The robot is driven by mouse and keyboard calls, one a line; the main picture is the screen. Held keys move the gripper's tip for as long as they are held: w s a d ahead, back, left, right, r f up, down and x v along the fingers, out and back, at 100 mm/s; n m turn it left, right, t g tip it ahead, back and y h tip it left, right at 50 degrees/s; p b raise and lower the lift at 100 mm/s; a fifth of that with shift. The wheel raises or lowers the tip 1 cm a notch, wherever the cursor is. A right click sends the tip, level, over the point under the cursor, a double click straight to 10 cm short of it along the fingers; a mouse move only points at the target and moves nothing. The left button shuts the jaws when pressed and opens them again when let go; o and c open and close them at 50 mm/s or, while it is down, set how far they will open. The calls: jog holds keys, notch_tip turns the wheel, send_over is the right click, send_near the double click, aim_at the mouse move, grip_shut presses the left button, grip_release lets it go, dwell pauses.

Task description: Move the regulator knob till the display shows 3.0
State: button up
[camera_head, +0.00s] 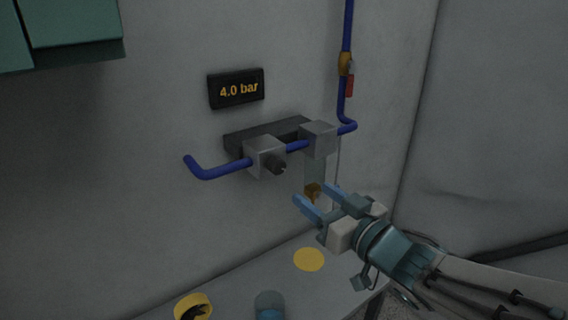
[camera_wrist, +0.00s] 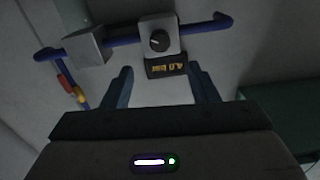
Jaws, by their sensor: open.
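The regulator knob (camera_head: 276,164) is a dark round knob on the front of a grey block (camera_head: 262,154) on the wall. It also shows in the wrist view (camera_wrist: 159,41), with a light mark on its face. The display (camera_head: 237,88) is a black wall panel above the block and reads 4.0 bar in yellow. It appears upside down in the wrist view (camera_wrist: 166,66). My gripper (camera_head: 316,197) is open and empty, with blue fingers, below and to the right of the knob and apart from it. In the wrist view the two fingers (camera_wrist: 162,78) stand apart below the knob.
A blue pipe (camera_head: 222,171) runs through both blocks and up the wall, past a valve with a red handle (camera_head: 349,86). A second grey block (camera_head: 319,138) with a clear bowl below it sits right of the knob. A table (camera_head: 247,277) below holds a yellow disc (camera_head: 309,259).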

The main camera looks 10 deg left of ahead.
aim_at(280, 169)
jog(key=p+x, duration=0.2)
jog(key=x, duration=0.8)
jog(key=shift+w+a+p, duration=0.25)
jog(key=shift+w+p, duration=0.05)
jog(key=shift+w, duration=0.05)
jog(key=c, duration=1)
